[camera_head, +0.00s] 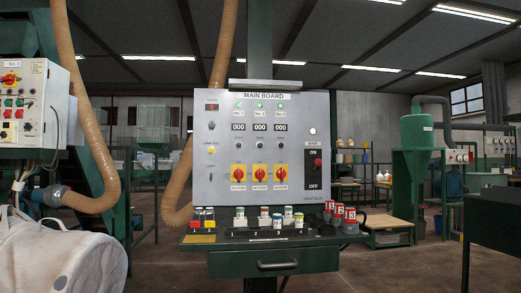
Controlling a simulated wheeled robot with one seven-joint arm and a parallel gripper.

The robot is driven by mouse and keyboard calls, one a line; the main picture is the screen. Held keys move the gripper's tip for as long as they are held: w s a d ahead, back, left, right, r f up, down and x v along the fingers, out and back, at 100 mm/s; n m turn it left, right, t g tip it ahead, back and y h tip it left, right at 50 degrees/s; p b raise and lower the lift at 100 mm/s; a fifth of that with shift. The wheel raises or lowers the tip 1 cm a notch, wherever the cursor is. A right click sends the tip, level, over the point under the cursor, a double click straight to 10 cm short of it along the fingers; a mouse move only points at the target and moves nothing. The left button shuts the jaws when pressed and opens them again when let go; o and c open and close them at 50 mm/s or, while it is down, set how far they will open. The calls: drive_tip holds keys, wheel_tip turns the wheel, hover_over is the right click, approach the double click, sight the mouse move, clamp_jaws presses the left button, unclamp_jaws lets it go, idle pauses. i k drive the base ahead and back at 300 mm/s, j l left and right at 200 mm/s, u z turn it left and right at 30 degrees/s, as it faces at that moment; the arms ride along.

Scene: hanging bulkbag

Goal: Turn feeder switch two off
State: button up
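The grey main board (222,130) stands upright in the middle of the head view. Feeder switch two (260,173) is the middle one, under the display (259,127) of the second column. Its knob looks upright, but its exact setting is too small to read. Another switch (238,173) is to its left and one (281,173) to its right. The green lamp (260,106) above the middle column looks lit. My gripper is not in view.
A shelf (270,238) below the board carries several small jars and red numbered padlocks (350,215). A drawer (277,265) is under it. An ON/OFF main switch (318,162) is at right. A white bag (60,255), hose (95,160) and control box (25,100) are at left.

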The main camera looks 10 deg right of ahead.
sight(259, 174)
drive_tip(key=i+j+u, duration=0.1)
drive_tip(key=i, duration=0.4)
drive_tip(key=i+j+u, duration=0.15)
drive_tip(key=i+j, duration=0.15)
drive_tip(key=i, duration=0.25)
